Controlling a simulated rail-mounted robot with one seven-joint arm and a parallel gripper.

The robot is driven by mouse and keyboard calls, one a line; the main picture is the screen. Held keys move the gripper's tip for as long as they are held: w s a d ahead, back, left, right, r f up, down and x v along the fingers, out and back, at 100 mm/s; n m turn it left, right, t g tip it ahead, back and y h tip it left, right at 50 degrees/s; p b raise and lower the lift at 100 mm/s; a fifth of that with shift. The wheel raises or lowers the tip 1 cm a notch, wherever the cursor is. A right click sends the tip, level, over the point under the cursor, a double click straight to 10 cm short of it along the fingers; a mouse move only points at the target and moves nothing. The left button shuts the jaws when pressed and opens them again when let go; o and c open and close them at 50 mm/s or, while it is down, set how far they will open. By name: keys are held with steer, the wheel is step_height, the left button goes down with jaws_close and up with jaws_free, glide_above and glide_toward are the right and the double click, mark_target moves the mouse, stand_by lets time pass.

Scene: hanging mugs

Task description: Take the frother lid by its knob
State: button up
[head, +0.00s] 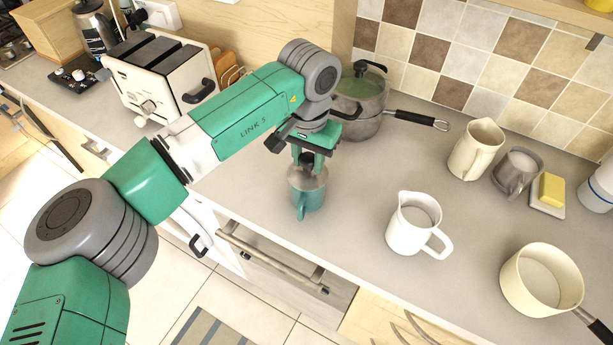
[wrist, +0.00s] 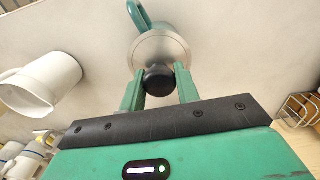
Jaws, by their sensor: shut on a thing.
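The frother (head: 306,190) is a teal jug with a handle, standing on the counter below my gripper. In the wrist view, its teal body and handle (wrist: 141,16) show beyond the lid. The lid (wrist: 172,49) is a round metallic disc with a black knob (wrist: 158,78). My gripper (wrist: 159,88) points down over the frother, and its two green fingers are shut on the knob from either side. The lid appears to be on the jug.
A white jug (head: 413,225) stands to the right, also in the wrist view (wrist: 45,80). A cream pan (head: 541,282), cream pitcher (head: 474,150), grey mug (head: 515,173) and butter dish (head: 546,208) are farther right. A pot (head: 359,108) and toaster (head: 160,80) stand behind.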

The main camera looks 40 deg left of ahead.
jaws_close()
step_height(320, 180, up, 7)
steer(key=p, duration=0.7)
step_height(320, 180, up, 7)
steer(key=p, duration=0.6)
stand_by(0.3)
